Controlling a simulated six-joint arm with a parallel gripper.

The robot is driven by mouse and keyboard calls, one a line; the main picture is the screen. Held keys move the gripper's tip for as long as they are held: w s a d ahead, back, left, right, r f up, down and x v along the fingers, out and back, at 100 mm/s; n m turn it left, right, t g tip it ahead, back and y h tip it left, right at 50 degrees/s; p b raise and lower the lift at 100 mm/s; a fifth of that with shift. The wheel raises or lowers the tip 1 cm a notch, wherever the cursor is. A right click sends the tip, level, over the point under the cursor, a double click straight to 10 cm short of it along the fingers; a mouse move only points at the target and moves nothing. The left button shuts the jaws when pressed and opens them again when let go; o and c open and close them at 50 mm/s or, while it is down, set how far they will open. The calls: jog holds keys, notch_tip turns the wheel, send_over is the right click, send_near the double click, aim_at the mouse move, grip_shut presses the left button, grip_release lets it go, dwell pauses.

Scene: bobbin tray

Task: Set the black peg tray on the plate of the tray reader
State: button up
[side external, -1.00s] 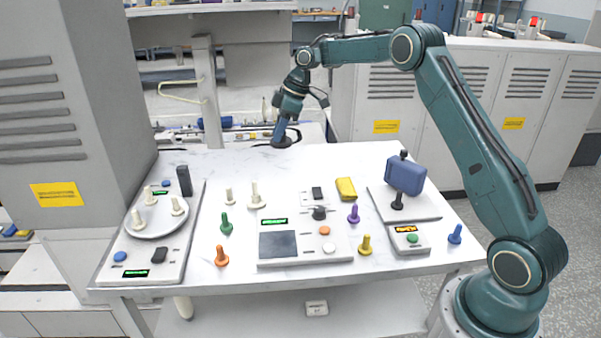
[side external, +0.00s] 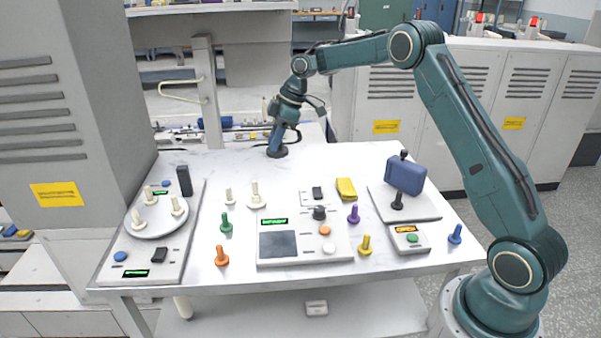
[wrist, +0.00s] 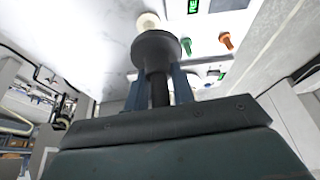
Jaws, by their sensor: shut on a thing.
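The black peg tray, a round disc with a peg, is in my gripper (side external: 278,136) at the table's back edge; in the side view its disc (side external: 277,151) is at the bottom, below the fingers. In the wrist view the blue fingers (wrist: 159,88) close around the peg, and the disc (wrist: 156,46) points away from my gripper. I cannot tell whether the disc touches the table. The tray reader appears to be the white console (side external: 340,246) at the front middle. Its dark square plate (side external: 278,244) is bare.
A white peg tray (side external: 257,196) stands between my gripper and the console. Green (side external: 226,224), orange (side external: 222,256), purple (side external: 353,213) and yellow (side external: 366,246) pegs stand around the console. A console with a round plate (side external: 158,220) is at left, a blue-headed stand (side external: 404,176) at right.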

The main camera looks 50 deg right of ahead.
jog(key=s+a+f+n, duration=0.1)
jog(key=s+a+f, duration=0.2)
jog(key=s+a, duration=0.1)
jog(key=s+a+f+n+g, duration=0.1)
jog(key=s+a+f+n, duration=0.1)
jog(key=s+a+f, duration=0.1)
jog(key=s+a+f+n, duration=0.2)
jog(key=s+a+f, duration=0.2)
jog(key=a, duration=0.2)
jog(key=shift+s+a+f+g+y, duration=0.25)
jog(key=shift+s+f+g+y, duration=0.05)
jog(key=shift+s+f+g, duration=0.1)
jog(key=shift+f, duration=0.1)
jog(key=shift+f, duration=1.15)
jog(key=shift+f, duration=1.4)
jog(key=o, duration=1.1)
jog(key=shift+c, duration=0.2)
jog(key=shift+r, duration=0.1)
